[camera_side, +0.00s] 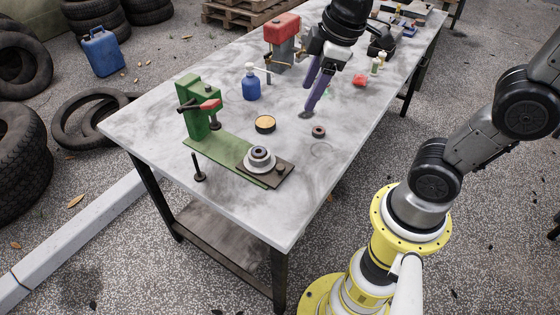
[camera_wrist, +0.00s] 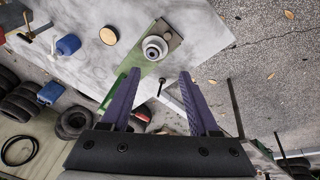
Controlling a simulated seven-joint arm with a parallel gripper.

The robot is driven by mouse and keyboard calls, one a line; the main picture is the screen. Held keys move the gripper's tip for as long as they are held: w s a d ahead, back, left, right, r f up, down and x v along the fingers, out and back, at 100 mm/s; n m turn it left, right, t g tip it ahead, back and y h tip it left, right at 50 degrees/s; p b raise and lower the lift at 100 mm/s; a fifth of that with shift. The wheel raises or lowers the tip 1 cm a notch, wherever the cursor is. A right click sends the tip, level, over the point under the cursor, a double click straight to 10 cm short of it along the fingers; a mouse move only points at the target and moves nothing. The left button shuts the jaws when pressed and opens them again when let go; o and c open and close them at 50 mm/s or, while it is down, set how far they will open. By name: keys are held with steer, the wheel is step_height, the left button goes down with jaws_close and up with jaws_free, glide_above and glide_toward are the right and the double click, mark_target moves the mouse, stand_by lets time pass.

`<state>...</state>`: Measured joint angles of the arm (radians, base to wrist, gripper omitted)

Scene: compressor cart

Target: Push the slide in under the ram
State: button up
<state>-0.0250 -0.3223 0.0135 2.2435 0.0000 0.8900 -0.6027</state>
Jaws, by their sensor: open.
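The green press (camera_side: 197,108) stands at the table's left end, with a red-ended lever (camera_side: 209,106) across its head. A green base strip (camera_side: 217,149) runs from the press toward the front right. The slide (camera_side: 284,168), a dark plate with a small knob, is at the strip's outer end, away from the ram. A pale round holder with a dark ring (camera_side: 259,158) sits on it. The wrist view shows the slide (camera_wrist: 169,34) too. My gripper (camera_side: 310,104) is open and empty, above the table behind the slide.
A yellow-topped round tin (camera_side: 265,124), a dark ring (camera_side: 318,131) and a blue bottle (camera_side: 251,84) stand behind the strip. A black upright pin (camera_side: 198,172) stands in front of it. A red-topped machine (camera_side: 282,40) is farther back. The table's front right is clear.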

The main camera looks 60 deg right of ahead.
mark_target(280, 166)
steer(key=w+f+g, duration=0.1)
steer(key=w+f, duration=0.1)
steer(key=f, duration=0.5)
steer(key=w+a+f+n+g, duration=0.1)
steer(key=w+f, duration=0.1)
steer(key=f, duration=0.6)
steer(key=w+f+g, duration=0.1)
steer(key=w+f, duration=0.1)
steer(key=f, duration=0.6)
steer(key=shift+w+a+f+n+g, duration=0.1)
steer(key=shift+a+f+n+g, duration=0.05)
steer(key=shift+n+g, duration=0.2)
steer(key=shift+c, duration=0.2)
jaws_close()
steer(key=shift+w, duration=0.1)
